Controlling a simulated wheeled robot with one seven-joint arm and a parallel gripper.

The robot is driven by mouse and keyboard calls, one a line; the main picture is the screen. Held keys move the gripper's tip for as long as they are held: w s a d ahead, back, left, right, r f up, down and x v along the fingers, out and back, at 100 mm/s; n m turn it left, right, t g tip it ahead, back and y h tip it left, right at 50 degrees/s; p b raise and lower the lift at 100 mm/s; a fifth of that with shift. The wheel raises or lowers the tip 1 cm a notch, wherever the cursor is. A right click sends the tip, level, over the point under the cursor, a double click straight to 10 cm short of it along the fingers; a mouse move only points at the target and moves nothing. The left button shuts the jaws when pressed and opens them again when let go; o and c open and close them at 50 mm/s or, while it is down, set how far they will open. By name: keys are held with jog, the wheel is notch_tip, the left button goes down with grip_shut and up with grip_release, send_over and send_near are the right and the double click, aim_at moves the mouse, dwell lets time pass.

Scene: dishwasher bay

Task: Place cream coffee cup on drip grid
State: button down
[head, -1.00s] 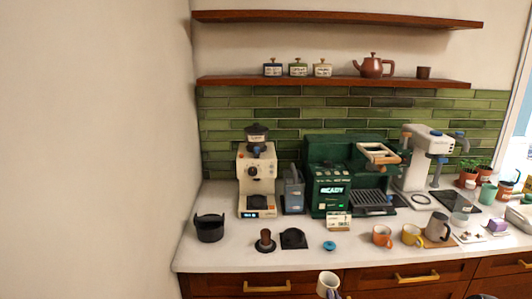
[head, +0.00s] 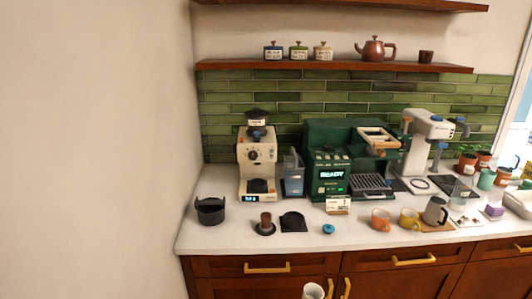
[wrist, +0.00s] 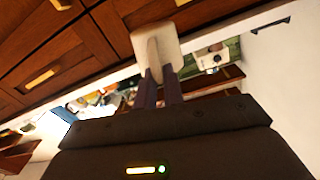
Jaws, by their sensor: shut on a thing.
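The cream coffee cup (head: 313,291) shows at the bottom edge of the head view, in front of the drawers and below the counter top, partly cut off. In the wrist view the cup (wrist: 155,45) is at the fingertips of my gripper (wrist: 160,78), which is shut on it; the image appears rotated there. My gripper is out of the head view. The drip grid (head: 370,184) is a dark slatted tray at the front of the green espresso machine (head: 326,150). It looks bare. The cup is well apart from it, lower and nearer.
An orange cup (head: 380,220), a yellow cup (head: 409,219) and a grey pitcher (head: 435,212) stand on the counter to the right, before the grid. Drawers with brass handles (head: 267,268) face me.

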jog(key=s+f, duration=0.3)
jog(key=f, duration=0.1)
jog(key=shift+s+a, duration=0.1)
jog(key=shift+s, duration=0.1)
dwell(0.6)
jog(key=shift+w+r, duration=0.1)
dwell(1.0)
